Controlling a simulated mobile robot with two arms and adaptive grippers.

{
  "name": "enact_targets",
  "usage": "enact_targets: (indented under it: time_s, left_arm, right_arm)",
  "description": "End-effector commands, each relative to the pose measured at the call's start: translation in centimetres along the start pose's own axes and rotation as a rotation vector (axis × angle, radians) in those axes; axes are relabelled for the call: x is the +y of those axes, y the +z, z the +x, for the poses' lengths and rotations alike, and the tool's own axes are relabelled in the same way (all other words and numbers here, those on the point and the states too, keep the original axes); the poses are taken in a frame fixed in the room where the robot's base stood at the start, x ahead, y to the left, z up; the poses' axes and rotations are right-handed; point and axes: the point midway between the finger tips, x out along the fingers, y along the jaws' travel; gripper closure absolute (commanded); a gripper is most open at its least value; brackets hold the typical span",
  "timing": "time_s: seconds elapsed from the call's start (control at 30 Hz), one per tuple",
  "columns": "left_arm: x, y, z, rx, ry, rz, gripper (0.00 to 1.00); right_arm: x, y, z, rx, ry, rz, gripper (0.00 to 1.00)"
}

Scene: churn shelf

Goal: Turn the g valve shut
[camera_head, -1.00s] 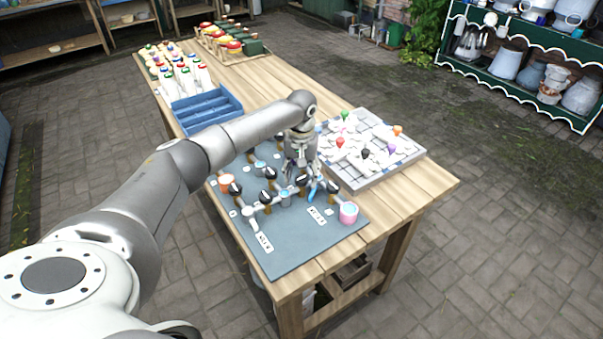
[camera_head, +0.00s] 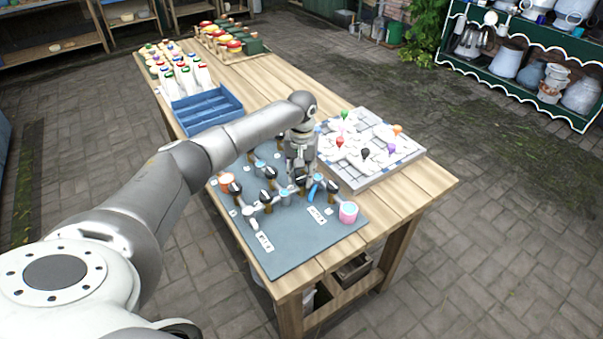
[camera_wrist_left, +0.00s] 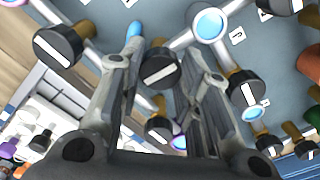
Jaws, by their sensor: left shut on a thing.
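The valves are black round knobs with white bars, set on a pipe network on a grey board (camera_head: 285,250). My left gripper (camera_head: 301,177) points down over the board's right part. In the left wrist view, my left gripper (camera_wrist_left: 162,72) has its fingers on both sides of a black knob (camera_wrist_left: 160,70) and is shut on it; the exact contact is hard to see. Another knob (camera_wrist_left: 158,128) shows nearer the palm. Further knobs stand outside the fingers, at left (camera_wrist_left: 58,46) and right (camera_wrist_left: 243,88). I cannot read which knob is g. My right gripper is not in view.
A white tiled tray (camera_head: 372,148) with coloured pegs lies close to the right of my gripper. A blue divided tray (camera_head: 207,108) is behind the board. The board's front is mostly clear.

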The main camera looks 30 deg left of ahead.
Motion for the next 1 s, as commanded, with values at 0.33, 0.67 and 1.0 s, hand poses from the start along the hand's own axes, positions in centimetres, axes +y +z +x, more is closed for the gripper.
enact_targets:
  time_s: [0.33,0.67,1.0]
  left_arm:
    - [0.0,0.1,-0.3,-0.002,0.002,0.264,0.92]
    - [0.0,0.0,-0.2,-0.002,0.001,0.578,0.92]
    - [0.0,0.0,-0.1,0.0,0.001,0.901,0.92]
  right_arm:
    - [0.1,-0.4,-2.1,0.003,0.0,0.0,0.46]
    - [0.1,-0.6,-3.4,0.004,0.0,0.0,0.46]
    - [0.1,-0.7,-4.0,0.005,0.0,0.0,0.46]
